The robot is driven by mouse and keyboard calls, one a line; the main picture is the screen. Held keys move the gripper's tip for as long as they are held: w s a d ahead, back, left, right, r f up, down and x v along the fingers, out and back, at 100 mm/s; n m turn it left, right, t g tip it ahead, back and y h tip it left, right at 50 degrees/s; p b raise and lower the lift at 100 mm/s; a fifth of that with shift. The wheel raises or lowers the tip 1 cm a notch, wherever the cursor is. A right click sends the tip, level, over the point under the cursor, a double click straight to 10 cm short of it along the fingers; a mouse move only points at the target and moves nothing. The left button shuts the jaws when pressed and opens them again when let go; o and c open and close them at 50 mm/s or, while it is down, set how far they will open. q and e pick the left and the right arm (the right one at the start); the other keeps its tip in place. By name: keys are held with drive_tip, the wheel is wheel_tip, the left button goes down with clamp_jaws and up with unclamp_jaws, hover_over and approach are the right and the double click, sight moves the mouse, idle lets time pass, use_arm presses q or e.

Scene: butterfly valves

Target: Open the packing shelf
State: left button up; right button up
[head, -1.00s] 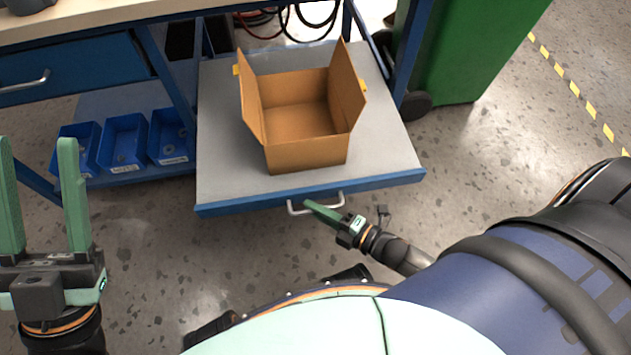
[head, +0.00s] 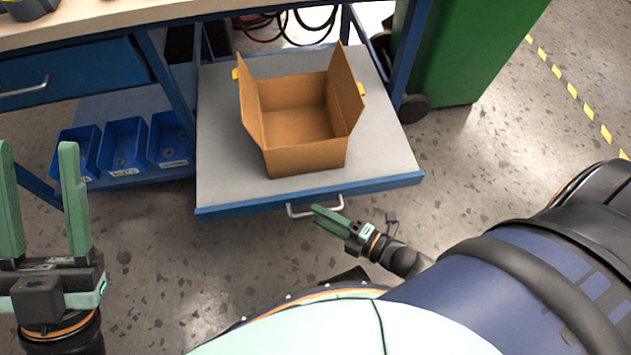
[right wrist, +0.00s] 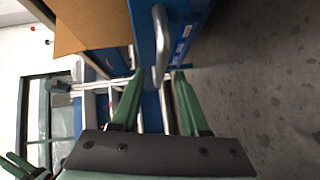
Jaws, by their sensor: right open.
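The packing shelf (head: 225,180) is a grey pull-out board with a blue front edge, standing out from under the workbench in the head view. Its silver handle (head: 300,210) is on the front edge and also shows in the right wrist view (right wrist: 159,40). An open cardboard box (head: 305,155) sits on the shelf. My right gripper (head: 318,214) is open, close in front of the handle; in the right wrist view the handle lies ahead, near the gap between the fingertips (right wrist: 158,78). My left gripper (head: 38,148) is open and empty at the left, away from the shelf.
Several blue bins (head: 122,147) stand on a lower shelf at the left. A closed blue drawer (head: 75,75) is above them. A green wheeled bin (head: 460,50) stands right of the bench. The speckled floor in front of the shelf is clear.

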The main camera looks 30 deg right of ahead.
drive_tip(key=p+v, duration=0.1)
drive_tip(key=v, duration=0.9)
drive_tip(key=shift+p, duration=0.4)
drive_tip(key=shift+s, duration=0.1)
